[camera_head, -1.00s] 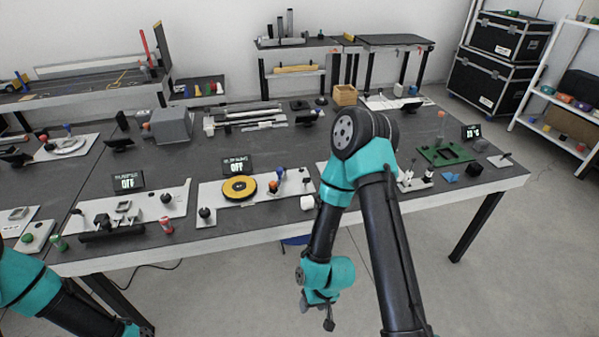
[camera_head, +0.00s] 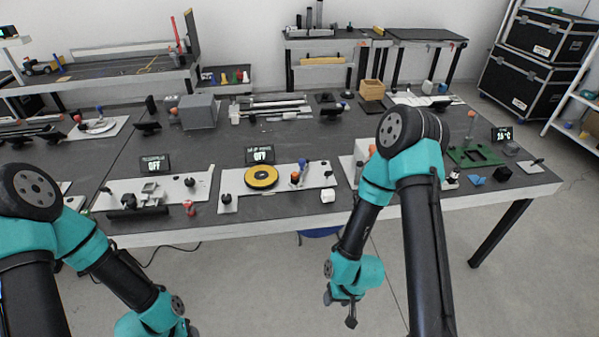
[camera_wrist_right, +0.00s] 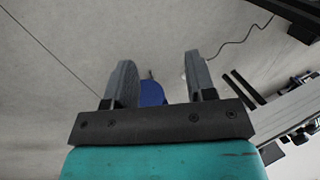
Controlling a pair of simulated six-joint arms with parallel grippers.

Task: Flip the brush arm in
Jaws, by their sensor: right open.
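No part is clearly readable as the brush arm. One white panel on the bench holds a yellow disc with a black centre (camera_head: 262,177), an orange knob (camera_head: 295,177) and a blue-topped lever (camera_head: 302,165). The panel to its left carries a dark roller-like block (camera_head: 138,211). My right gripper (camera_head: 343,312) hangs low in front of the bench, well short of both panels. In the right wrist view my right gripper (camera_wrist_right: 158,82) is open, with nothing between its fingers. My left arm reaches down at lower left; its gripper is cut off by the bottom edge.
Small screens reading OFF (camera_head: 260,155) stand behind the panels. A grey box (camera_head: 198,111) stands farther back. A blue object (camera_wrist_right: 152,93) is beyond the right fingers.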

